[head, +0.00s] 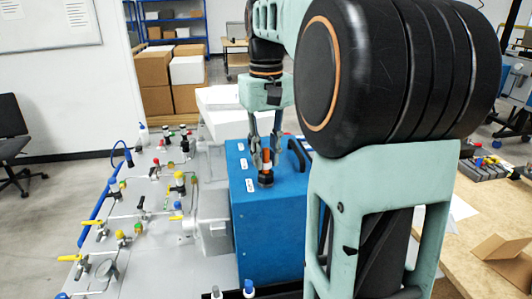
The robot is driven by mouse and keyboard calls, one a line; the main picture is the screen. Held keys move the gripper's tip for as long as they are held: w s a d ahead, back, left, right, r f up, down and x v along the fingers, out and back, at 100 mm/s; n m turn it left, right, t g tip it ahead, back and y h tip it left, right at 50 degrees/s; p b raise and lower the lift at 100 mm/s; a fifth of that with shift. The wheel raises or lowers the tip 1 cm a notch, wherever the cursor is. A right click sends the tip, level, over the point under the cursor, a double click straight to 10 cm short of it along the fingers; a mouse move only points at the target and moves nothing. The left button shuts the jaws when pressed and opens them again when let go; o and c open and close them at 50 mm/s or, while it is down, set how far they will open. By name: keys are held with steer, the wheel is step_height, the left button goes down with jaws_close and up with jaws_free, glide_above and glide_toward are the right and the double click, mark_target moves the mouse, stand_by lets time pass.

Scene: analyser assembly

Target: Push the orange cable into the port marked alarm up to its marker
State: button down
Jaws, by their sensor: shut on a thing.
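The blue analyser box (268,235) stands in the middle of the head view, with several small white labels along the left of its top. The label print is too small to read, so I cannot tell which is marked alarm. My gripper (265,152) points down over the box top. It is shut on the orange cable (266,157), a short upright piece between the fingers. A dark round port (265,179) sits directly below the cable. The cable's lower end appears to meet it, but I cannot tell how deep it sits. The cable's marker cannot be made out.
A black handle (297,155) rises from the box right of the gripper. A grey panel (150,250) with valves and tubing lies to the left. A wooden bench (470,240) with cardboard is at right. My arm hides much of the right side.

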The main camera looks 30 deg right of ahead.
steer(key=shift+f, duration=0.25)
steer(key=c, duration=1.7)
jaws_free()
steer(key=shift+r, duration=0.1)
step_height(320, 180, up, 7)
steer(key=p, duration=0.7)
